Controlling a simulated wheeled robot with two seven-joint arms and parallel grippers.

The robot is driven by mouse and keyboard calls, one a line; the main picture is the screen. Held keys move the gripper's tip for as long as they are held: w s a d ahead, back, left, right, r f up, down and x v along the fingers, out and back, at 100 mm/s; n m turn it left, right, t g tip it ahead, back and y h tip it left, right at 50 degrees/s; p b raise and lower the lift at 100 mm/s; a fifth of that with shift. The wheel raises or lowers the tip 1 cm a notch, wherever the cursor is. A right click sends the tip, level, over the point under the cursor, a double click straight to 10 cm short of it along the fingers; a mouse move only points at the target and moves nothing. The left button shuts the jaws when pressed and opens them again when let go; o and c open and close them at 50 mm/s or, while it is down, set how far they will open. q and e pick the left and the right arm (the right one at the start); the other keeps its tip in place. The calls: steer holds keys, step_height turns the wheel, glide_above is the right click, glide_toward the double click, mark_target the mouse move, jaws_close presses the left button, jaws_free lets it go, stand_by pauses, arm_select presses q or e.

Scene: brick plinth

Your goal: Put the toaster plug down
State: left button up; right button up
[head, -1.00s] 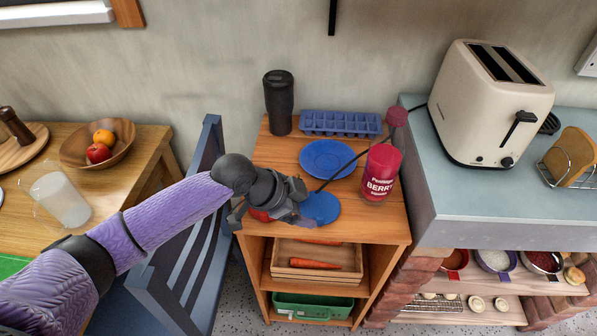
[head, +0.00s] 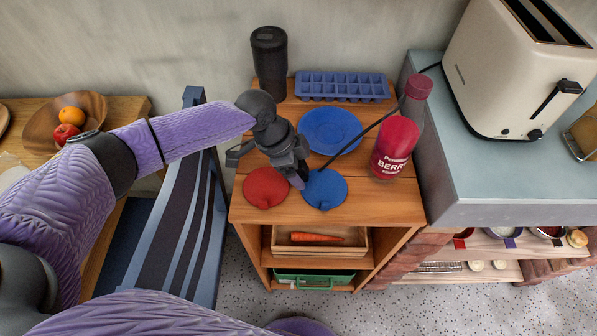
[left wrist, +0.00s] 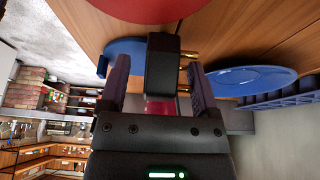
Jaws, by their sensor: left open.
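Whether the plug rests on the wood, I cannot tell. My right gripper is out of view.
Close by are the red disc (head: 266,187), blue disc (head: 324,188), blue plate (head: 330,130), berry bottle (head: 393,150), ice tray (head: 342,86) and black tumbler (head: 269,60). The shelf's front right top is clear. A blue chair (head: 180,215) stands left.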

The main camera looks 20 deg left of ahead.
arm_select(q)
jaws_close()
stand_by(0.3)
